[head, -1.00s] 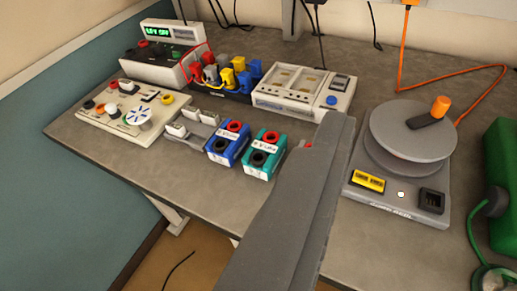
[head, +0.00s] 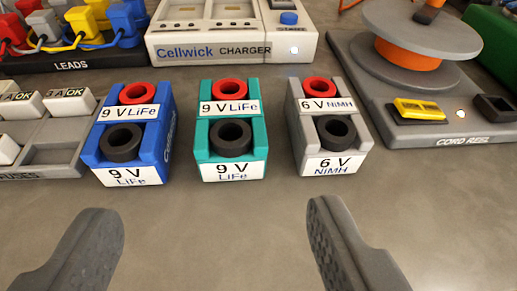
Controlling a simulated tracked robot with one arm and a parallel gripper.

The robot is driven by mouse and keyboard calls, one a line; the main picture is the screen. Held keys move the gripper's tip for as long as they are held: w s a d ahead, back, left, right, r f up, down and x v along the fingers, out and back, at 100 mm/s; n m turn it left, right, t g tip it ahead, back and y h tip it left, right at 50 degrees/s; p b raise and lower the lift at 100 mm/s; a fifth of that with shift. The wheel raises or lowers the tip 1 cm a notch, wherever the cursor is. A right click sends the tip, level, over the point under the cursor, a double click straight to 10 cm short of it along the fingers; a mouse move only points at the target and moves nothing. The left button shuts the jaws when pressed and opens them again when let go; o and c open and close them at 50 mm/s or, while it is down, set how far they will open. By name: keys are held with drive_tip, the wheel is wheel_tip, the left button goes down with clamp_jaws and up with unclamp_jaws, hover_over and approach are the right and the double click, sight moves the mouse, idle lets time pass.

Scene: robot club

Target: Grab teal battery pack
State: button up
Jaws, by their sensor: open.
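The teal battery pack (head: 259,138) stands on the table in the middle of the head view, with a red ring terminal at the back, a black one in front and white "9 V LiFe" labels. A blue 9 V LiFe pack (head: 92,150) stands to its left and a grey 6 V NiMH pack (head: 361,139) to its right, each apart from it by a gap. My gripper (head: 210,232) is open and empty, its two fingers spread low in the view, in front of the packs. The teal pack lies between the finger lines, beyond the tips.
A fuse tray (head: 60,154) sits close beside the blue pack. Behind stand the leads rack (head: 25,63) and the Cellwick charger (head: 172,52). A cord reel (head: 480,130) with a grey base is at right. The table (head: 240,250) in front of the packs is bare.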

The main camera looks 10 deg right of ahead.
drive_tip(key=b, duration=0.1)
approach(230, 113)
drive_tip(key=x, duration=0.3)
drive_tip(key=shift+w+a+r, duration=0.15)
drive_tip(key=shift+w, duration=0.05)
drive_tip(key=shift+b+x, duration=0.7)
drive_tip(key=shift+x, duration=1.9)
drive_tip(key=shift+s, duration=0.1)
drive_tip(key=shift+c, duration=0.3)
drive_tip(key=c, duration=0.9)
